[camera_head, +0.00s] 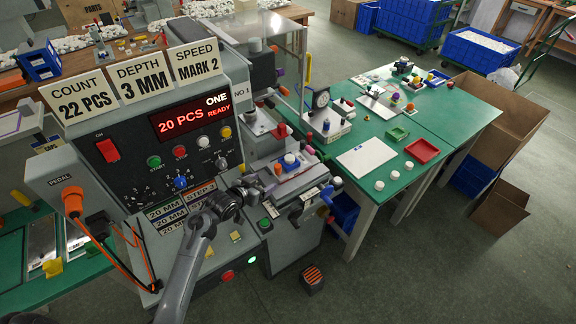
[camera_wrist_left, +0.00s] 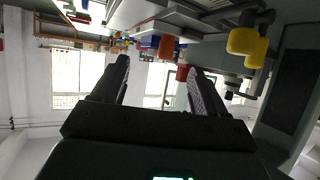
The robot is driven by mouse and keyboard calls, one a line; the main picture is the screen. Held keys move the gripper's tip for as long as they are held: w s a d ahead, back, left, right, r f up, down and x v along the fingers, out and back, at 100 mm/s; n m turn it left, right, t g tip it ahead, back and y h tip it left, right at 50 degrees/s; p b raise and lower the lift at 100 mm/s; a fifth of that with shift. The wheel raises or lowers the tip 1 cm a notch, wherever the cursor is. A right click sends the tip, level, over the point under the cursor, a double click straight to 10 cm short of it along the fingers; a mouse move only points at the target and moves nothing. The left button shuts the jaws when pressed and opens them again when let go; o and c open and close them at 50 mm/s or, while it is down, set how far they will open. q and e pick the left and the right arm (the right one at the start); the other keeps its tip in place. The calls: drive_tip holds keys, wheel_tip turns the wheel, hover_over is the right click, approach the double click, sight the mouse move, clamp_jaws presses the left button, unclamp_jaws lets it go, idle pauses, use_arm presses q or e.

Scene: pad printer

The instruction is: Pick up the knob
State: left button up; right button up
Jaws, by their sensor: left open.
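Several knobs are in view, and I cannot tell which one is meant. A blue knob (camera_head: 180,182) and a yellow knob (camera_head: 226,132) are on the front panel of the pad printer (camera_head: 130,150). My left gripper (camera_head: 252,192) is in front of the printer, right of the blue knob and apart from it. In the left wrist view its two fingers (camera_wrist_left: 158,88) are spread with nothing between them. Beyond them are a red part (camera_wrist_left: 182,73) and an orange part (camera_wrist_left: 166,47). Yellow knobs (camera_wrist_left: 242,42) are at the upper right there. My right gripper is not in view.
A green table (camera_head: 345,128) at the right holds a white plate (camera_head: 366,157), a red tray (camera_head: 422,151) and round white pieces (camera_head: 379,185). Cardboard boxes (camera_head: 498,207) stand on the floor beyond it. An orange cable (camera_head: 72,203) hangs at the printer's left.

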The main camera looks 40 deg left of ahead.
use_arm(q)
drive_tip(key=b, duration=0.2)
approach(288, 159)
drive_tip(key=x, duration=0.4)
drive_tip(key=shift+w+r, duration=0.1)
drive_tip(key=shift+w, duration=0.2)
drive_tip(key=shift+b+x, duration=0.45)
drive_tip(key=shift+x, duration=2.05)
drive_tip(key=c, duration=0.6)
drive_tip(key=shift+f, duration=0.2)
drive_tip(key=c, duration=0.6)
drive_tip(key=shift+r, duration=0.1)
